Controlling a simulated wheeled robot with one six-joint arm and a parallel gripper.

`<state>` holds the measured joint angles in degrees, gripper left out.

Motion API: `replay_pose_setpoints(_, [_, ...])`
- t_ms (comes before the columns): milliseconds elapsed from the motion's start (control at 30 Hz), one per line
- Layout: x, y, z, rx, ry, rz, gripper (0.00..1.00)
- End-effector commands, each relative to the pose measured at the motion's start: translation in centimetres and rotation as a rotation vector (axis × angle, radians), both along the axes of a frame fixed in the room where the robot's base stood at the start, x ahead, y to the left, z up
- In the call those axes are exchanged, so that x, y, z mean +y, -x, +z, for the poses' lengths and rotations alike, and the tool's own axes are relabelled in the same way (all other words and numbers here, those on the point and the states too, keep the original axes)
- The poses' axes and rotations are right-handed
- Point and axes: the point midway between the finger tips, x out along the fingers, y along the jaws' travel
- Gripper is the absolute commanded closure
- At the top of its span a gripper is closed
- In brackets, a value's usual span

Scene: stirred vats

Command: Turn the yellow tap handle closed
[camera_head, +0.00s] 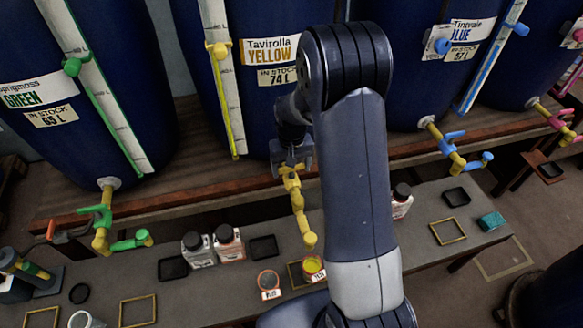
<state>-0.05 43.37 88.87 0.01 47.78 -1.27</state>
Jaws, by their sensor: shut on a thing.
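The yellow tap (298,203) comes off the blue vat labelled Tavirolla YELLOW (268,50), and its spout points down toward the bench. The yellow tap handle (291,171) is at the top of the tap, partly covered by my gripper. My gripper (291,162) reaches down to the handle and is shut on it. My arm hides the area to the right of the tap, and the exact angle of the handle is hard to tell. A cup with yellow in it (313,267) stands below the spout.
A second cup (268,281) stands left of the yellow one. Two bottles (213,246) stand further left on the grey bench. The green tap (103,222) is at the left, the blue-handled tap (450,144) at the right. A wooden shelf (190,180) carries the vats.

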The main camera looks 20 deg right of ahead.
Motion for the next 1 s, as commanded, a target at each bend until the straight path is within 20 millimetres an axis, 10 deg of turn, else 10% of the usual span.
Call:
replay_pose_setpoints(567, [0.0,-0.06,0.09,-0.002,0.0,-0.041,0.46])
replay_pose_setpoints(600, [0.0,-0.07,0.09,-0.002,0.0,-0.041,0.22])
replay_pose_setpoints(1000, [0.0,-0.01,0.03,-0.001,0.0,-0.039,0.02])
